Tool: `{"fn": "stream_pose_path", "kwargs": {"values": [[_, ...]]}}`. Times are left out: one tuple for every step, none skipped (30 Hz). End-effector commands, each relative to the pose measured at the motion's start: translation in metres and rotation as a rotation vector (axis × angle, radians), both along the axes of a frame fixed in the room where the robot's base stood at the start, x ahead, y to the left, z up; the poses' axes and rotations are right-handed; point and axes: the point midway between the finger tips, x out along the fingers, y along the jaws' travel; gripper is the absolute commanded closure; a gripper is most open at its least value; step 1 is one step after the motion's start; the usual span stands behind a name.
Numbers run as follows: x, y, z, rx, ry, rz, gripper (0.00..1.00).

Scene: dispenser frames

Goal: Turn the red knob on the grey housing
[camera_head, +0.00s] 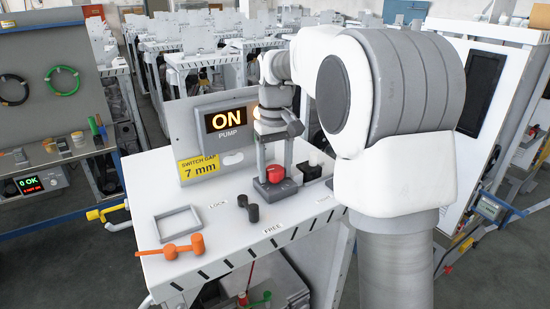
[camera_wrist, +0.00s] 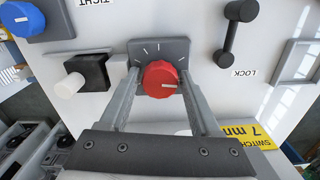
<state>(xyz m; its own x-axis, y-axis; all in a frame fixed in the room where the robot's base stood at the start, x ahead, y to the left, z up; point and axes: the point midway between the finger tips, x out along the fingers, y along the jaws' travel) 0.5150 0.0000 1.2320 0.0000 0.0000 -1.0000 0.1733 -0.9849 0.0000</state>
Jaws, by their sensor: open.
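The red knob (camera_wrist: 160,79) sits on a dark grey housing (camera_wrist: 160,48) with white tick marks, in the wrist view. My gripper (camera_wrist: 160,85) is open, with one finger on each side of the knob; gaps seem to show between fingers and knob. In the head view the red knob (camera_head: 275,173) is on its grey housing (camera_head: 271,190) on the white bench top. My gripper (camera_head: 273,158) reaches down over it there, and partly hides it.
A black lever (camera_wrist: 235,35) near a LOCK label stands beside the housing. A white button on a black block (camera_wrist: 92,72) and a blue knob (camera_wrist: 22,18) are on the other side. A lit ON panel (camera_head: 226,121) rises behind. An orange mallet (camera_head: 172,249) and empty grey frame (camera_head: 157,229) lie left.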

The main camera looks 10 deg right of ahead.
Motion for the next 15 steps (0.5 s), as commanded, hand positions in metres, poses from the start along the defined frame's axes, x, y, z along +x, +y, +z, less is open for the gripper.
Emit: {"fn": "stream_pose_path", "kwargs": {"values": [[0.0,0.0,0.003,0.0,-0.002,0.0,0.36],[0.001,0.0,0.006,0.0,-0.003,0.0,0.36],[0.001,0.0,0.01,0.0,-0.003,0.0,0.36],[0.001,0.0,0.015,0.0,-0.003,0.0,0.36],[0.001,0.0,0.02,0.0,-0.004,0.0,0.36],[0.001,0.0,0.027,0.0,-0.004,0.0,0.36],[0.001,0.0,0.034,0.0,-0.005,0.0,0.36],[0.001,0.0,0.041,0.0,-0.005,0.0,0.36],[0.001,0.0,0.051,0.0,-0.006,0.0,0.36],[0.001,0.0,0.059,0.0,-0.006,0.0,0.36],[0.001,0.0,0.067,0.0,-0.005,0.0,0.36],[0.001,0.0,0.077,0.0,-0.006,0.0,0.36],[0.001,0.0,0.085,0.0,-0.006,0.0,0.36],[0.001,0.0,0.092,0.0,-0.005,0.0,0.36],[0.001,0.0,0.101,0.0,-0.005,0.0,0.36]]}}
